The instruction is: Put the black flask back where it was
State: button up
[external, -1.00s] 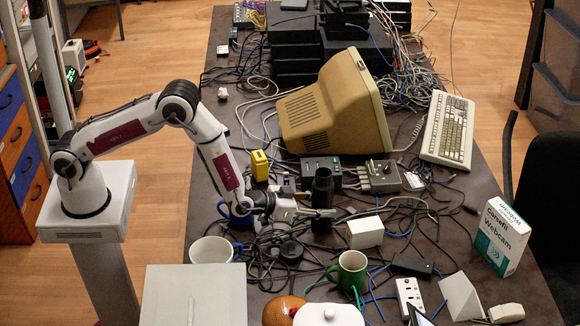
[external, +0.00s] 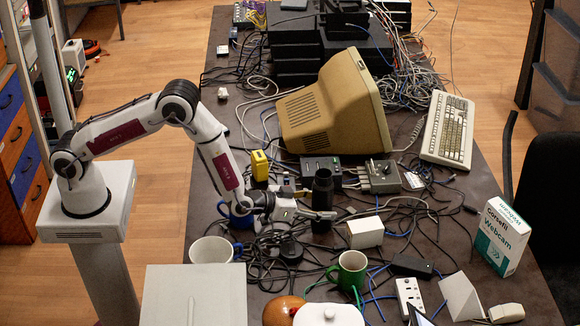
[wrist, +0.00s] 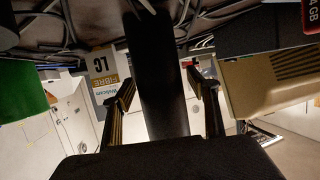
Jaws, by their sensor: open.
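The black flask (external: 322,196) stands upright on the dark table, in front of the beige monitor, in the external view. My gripper (external: 315,204) is at the flask, level with its lower half, its fingers open on either side of it. In the wrist view the flask (wrist: 163,75) is a dark column between the two open fingers (wrist: 163,92), with a gap visible on both sides. The flask's foot is partly hidden by the gripper in the external view.
A white box (external: 365,232), a green mug (external: 349,269), a white mug (external: 212,250) and a blue mug (external: 238,217) stand close by. Cables tangle over the table. The beige monitor (external: 335,105) and grey boxes (external: 384,176) are behind the flask.

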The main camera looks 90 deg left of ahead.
jog(key=v, duration=1.2)
jog(key=shift+r, duration=0.1)
dwell(0.6)
jog(key=s+d+r+m+g+h, duration=0.1)
jog(key=s+r+g+h, duration=0.1)
jog(key=s+r, duration=0.5)
jog(key=s+d+r+m+g+h, duration=0.1)
jog(key=s+r+g+h, duration=0.2)
jog(key=r, duration=0.8)
jog(key=s+a+r+g, duration=0.1)
jog(key=s+a+r, duration=0.1)
jog(key=s, duration=1.2)
jog(key=s+a+r+m+g+y, duration=0.1)
jog(key=s+a+r+g, duration=0.1)
jog(key=s, duration=1.2)
jog(key=shift+s+a+r, duration=0.3)
jog(key=shift+a+r, duration=0.35)
jog(key=shift+a, duration=0.3)
